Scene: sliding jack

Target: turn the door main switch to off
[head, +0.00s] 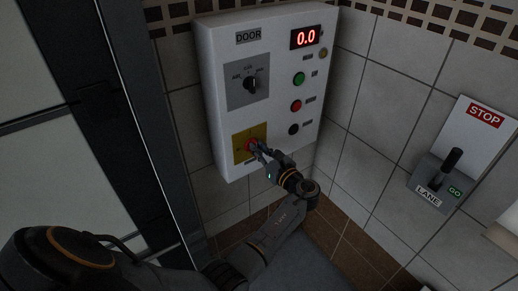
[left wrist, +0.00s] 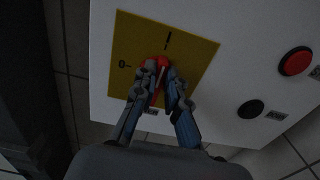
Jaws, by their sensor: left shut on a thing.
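The white DOOR control box (head: 268,91) hangs on the tiled wall. Its main switch is a red rotary knob (head: 251,146) on a yellow plate (head: 240,152) at the lower left of the box. In the left wrist view the red knob (left wrist: 160,65) shows between my fingers, with a "0" mark at the plate's left and an "I" mark at its top. My left gripper (head: 260,148) is shut on the red knob; it also shows in the left wrist view (left wrist: 163,78). The fingers partly cover the knob, so its exact pointing is hard to tell. My right gripper is not in view.
A black selector knob (head: 251,84) sits above on a grey plate. Green (head: 299,79), red (head: 296,106) and black (head: 293,129) buttons are on the right, under a display (head: 306,38) reading 0.0. A STOP/GO LANE lever (head: 452,160) is on the right wall.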

